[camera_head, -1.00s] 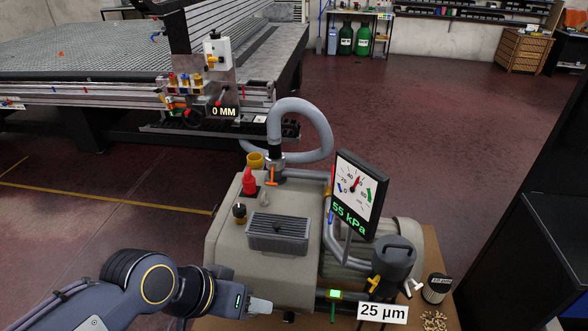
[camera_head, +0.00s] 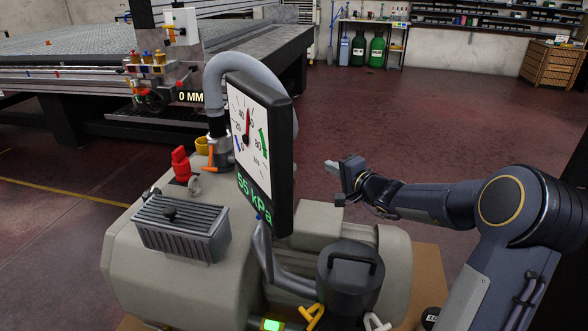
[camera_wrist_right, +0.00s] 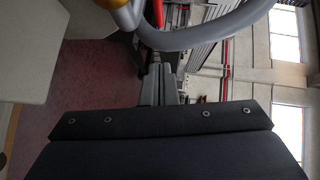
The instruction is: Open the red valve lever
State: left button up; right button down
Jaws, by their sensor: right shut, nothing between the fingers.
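A red upright piece (camera_head: 181,164) stands on top of the beige pump (camera_head: 140,262), beside the hose connection. Small red parts (camera_head: 137,96) also show on the table's control panel. I cannot tell for sure which of these is the red valve lever. My right gripper (camera_head: 334,166) is shut and empty, pointing left behind the gauge, to the right of the pump's hose and apart from the red parts. Its fingers (camera_wrist_right: 158,84) show in the right wrist view, below the grey hose (camera_wrist_right: 205,36). A red part (camera_wrist_right: 158,13) shows beyond. My left gripper is out of view.
A gauge (camera_head: 250,135) reading 55 kPa stands over the pump, between the red piece and my right gripper. The grey hose (camera_head: 220,68) arches behind it. The vacuum grid table (camera_head: 70,64) is at the back left. Open floor lies behind my right arm.

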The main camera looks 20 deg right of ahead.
jog(key=a+b+x, duration=0.1)
jog(key=a+x, duration=0.1)
jog(key=x, duration=1)
jog(key=shift+a+f, duration=0.15)
jog(key=shift+a, duration=0.15)
jog(key=shift+w, duration=0.1)
jog(key=w+a+b, duration=0.1)
jog(key=b, duration=0.1)
jog(key=shift+f+b, duration=0.1)
jog(key=shift+b, duration=0.3)
jog(key=shift+d, duration=0.1)
